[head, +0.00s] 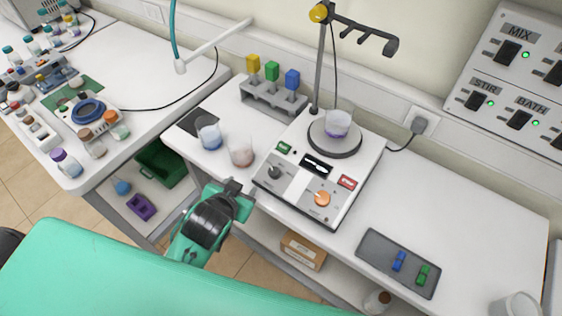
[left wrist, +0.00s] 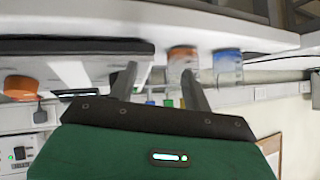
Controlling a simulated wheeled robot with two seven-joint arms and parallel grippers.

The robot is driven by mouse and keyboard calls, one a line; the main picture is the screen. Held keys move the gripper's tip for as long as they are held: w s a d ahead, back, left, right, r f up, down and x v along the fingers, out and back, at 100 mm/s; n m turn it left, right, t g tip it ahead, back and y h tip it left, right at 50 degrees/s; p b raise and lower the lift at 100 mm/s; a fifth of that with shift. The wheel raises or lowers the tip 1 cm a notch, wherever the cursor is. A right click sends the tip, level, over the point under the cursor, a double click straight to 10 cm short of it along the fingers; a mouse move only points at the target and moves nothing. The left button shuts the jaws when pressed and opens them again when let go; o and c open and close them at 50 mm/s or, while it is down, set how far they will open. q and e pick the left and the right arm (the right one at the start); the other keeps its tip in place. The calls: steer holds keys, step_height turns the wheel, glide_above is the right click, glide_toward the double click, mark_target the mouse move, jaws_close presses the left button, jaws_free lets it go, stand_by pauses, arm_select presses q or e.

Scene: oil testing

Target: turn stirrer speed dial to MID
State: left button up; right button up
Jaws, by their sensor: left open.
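The white stirrer (head: 340,205) stands on the bench in the head view, its sloped front panel towards me. The panel has a black dial (head: 275,172) on the left and an orange dial (head: 322,199) on the right. Their labels are too small to read. The orange knob (left wrist: 20,88) also shows at the left of the left wrist view. My left gripper (head: 238,188) is open and empty, in front of the bench edge, left of the panel and apart from both dials. Its two fingers (left wrist: 160,72) show apart in the left wrist view. My right gripper is not in view.
A beaker (head: 337,123) sits on the stirrer's round plate. Two beakers, one blue (head: 209,134) and one reddish (head: 241,151), stand left of the stirrer, close beyond my gripper. A grey tray (head: 372,262) lies at the right. A rod stand (head: 323,60) rises behind.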

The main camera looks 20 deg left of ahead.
arm_select(q)
steer(key=w+d+r+m+t+h, duration=0.2)
steer(key=w+d+r+t, duration=0.1)
steer(key=r, duration=0.4)
steer(key=w+d+r+m+t+h, duration=0.2)
steer(key=w+d+r+t, duration=0.15)
steer(key=r, duration=0.35)
steer(key=w+d+r+m+t+h, duration=0.2)
steer(key=w+d+r+t, duration=0.1)
steer(key=r, duration=0.4)
steer(key=s+d+r+m+g+h, duration=0.4)
steer(key=d+r+m+h, duration=0.45)
steer(key=m+h, duration=0.4)
steer(key=s+d+f+m+g+h, duration=0.2)
steer(key=s+d+m+g, duration=0.6)
steer(key=m+g, duration=0.95)
steer(key=t+y, duration=0.1)
steer(key=y, duration=1.9)
glide_above(274, 171)
step_height(274, 171, down, 13)
steer(key=shift+m, duration=0.3)
step_height(274, 171, down, 12)
steer(key=p, duration=0.4)
steer(key=shift+p, duration=0.3)
steer(key=shift+f, duration=0.5)
